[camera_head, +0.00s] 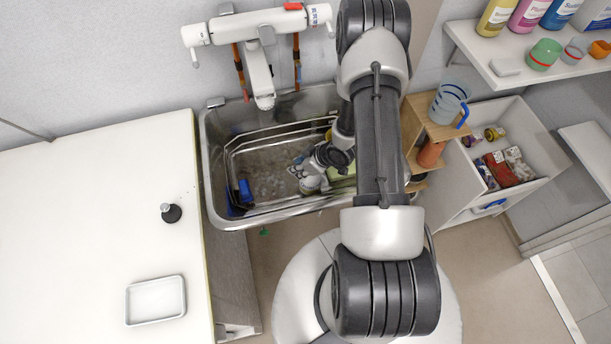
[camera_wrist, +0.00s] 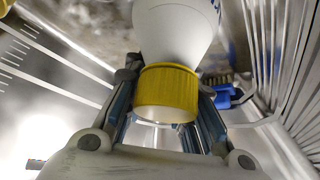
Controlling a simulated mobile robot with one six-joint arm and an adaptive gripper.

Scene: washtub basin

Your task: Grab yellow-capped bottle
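The yellow-capped bottle is white, with its yellow cap (camera_wrist: 167,93) facing the camera in the wrist view and its white body (camera_wrist: 178,30) running up out of the picture. My gripper (camera_wrist: 168,88) has one finger on each side of the cap, and both fingers appear to touch it. In the head view my arm reaches down into the metal washtub basin (camera_head: 210,165).
A wire rack (camera_head: 232,150) lines the basin, and its bars run close by the gripper in the wrist view. A blue brush (camera_wrist: 228,93) lies right of the cap. The tap (camera_head: 260,75) hangs over the basin's back. A wooden shelf (camera_head: 416,130) stands to the right.

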